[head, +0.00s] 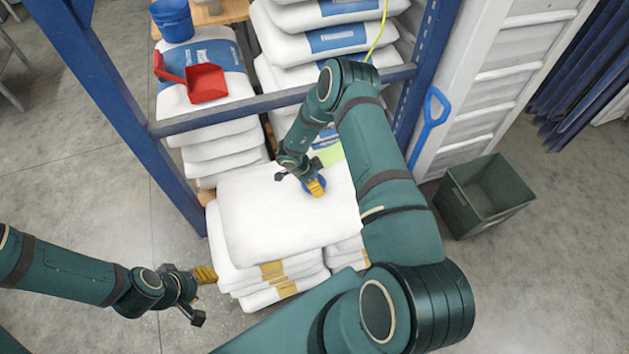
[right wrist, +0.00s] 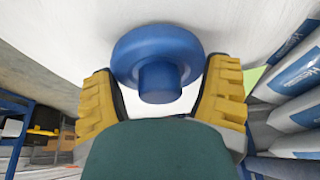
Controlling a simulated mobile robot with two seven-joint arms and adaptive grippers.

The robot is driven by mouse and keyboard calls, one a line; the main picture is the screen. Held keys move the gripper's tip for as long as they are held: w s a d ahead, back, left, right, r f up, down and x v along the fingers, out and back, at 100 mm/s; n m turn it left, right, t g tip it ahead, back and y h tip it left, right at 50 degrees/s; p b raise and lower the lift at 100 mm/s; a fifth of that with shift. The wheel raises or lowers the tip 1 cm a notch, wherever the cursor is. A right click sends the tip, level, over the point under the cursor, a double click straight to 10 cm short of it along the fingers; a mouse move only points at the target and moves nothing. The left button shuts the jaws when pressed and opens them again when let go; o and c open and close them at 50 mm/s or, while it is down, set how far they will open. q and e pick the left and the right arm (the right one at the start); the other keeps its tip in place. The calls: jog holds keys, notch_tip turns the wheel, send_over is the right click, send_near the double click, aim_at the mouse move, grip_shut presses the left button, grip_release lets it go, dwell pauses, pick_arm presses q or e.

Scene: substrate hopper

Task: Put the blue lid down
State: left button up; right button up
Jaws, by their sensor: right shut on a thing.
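The blue lid (right wrist: 158,48), a round disc with a short knob, is between the two yellow fingers of my right gripper (right wrist: 160,98). My right gripper is shut on it. In the head view, my right gripper (head: 308,187) is over the top white sack (head: 260,215) of the front stack, and the lid is mostly hidden by the fingers. I cannot tell whether the lid touches the sack. My left gripper (head: 203,295) is open and empty, left of the front stack.
A blue rack beam (head: 230,115) crosses behind the front stack. Behind it are more sacks with a red scoop (head: 205,84) and a blue bucket (head: 173,20). A dark green bin (head: 490,195) stands on the floor at right. The top sack's left part is clear.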

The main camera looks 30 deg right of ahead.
jog(key=o, duration=0.7)
jog(key=shift+o, duration=0.2)
jog(key=shift+r, duration=0.15)
jog(key=a+r+n+t+y+p, duration=0.1)
jog(key=a+r+n+t+p, duration=0.1)
jog(key=a+r+n+t, duration=0.55)
jog(key=s+a+r+n+g+y, duration=0.2)
jog(key=s+a+r+n+y, duration=0.1)
jog(key=s+a, duration=0.4)
jog(key=s+a+r+n+g+y, duration=0.2)
jog(key=s+a+r+n+y, duration=0.2)
jog(key=s+a+n, duration=0.4)
jog(key=shift+s+r+g, duration=0.35)
jog(key=shift+s+r, duration=0.3)
jog(key=shift+s, duration=0.35)
jog(key=shift+n, duration=0.25)
